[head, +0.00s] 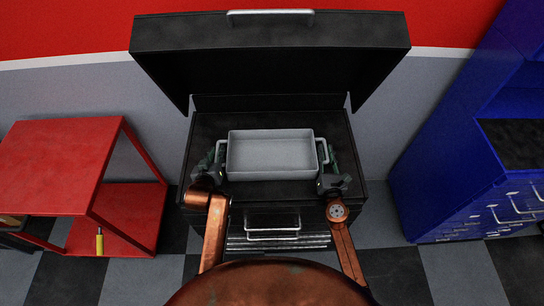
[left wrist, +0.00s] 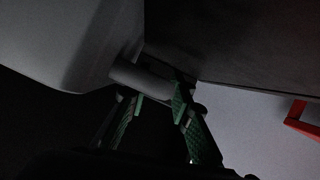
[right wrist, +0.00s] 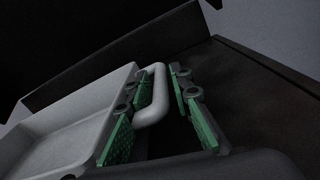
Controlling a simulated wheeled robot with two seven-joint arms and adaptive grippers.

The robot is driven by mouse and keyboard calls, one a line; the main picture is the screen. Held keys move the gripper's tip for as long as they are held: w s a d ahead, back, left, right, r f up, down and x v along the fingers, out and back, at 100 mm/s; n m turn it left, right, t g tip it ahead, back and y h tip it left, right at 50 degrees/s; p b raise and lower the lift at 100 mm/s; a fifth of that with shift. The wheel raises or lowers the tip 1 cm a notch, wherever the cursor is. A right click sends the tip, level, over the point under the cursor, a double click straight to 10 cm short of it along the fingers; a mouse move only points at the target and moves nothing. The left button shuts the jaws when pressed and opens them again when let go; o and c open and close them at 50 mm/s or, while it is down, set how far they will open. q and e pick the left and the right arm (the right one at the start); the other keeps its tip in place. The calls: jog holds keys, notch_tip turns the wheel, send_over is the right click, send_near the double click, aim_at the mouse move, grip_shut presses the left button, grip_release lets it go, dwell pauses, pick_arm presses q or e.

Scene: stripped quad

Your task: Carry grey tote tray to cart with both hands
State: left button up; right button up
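The grey tote tray (head: 272,154) sits level on the black chest (head: 205,135), with a loop handle on each short side. My left gripper (head: 217,160) is at the tray's left handle. In the left wrist view its green-padded fingers (left wrist: 160,112) are apart, with the handle (left wrist: 138,82) near their tips. My right gripper (head: 331,162) is at the right handle. In the right wrist view its fingers (right wrist: 162,105) are apart on either side of the handle (right wrist: 156,100), with a gap on the outer side. The red cart (head: 60,155) stands at the left.
The chest's raised black lid (head: 270,60) overhangs behind the tray. A yellow-handled tool (head: 99,242) is on the cart's lower shelf. The cart's top looks clear. A blue cabinet (head: 440,170) stands at the right. Checkered floor (head: 140,280) shows in front.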

pick_arm(q)
jog(key=shift+c, duration=0.2)
pick_arm(e)
jog(key=shift+c, duration=0.2)
pick_arm(q)
grip_shut()
pick_arm(e)
grip_shut()
pick_arm(q)
jog(key=shift+r, duration=0.1)
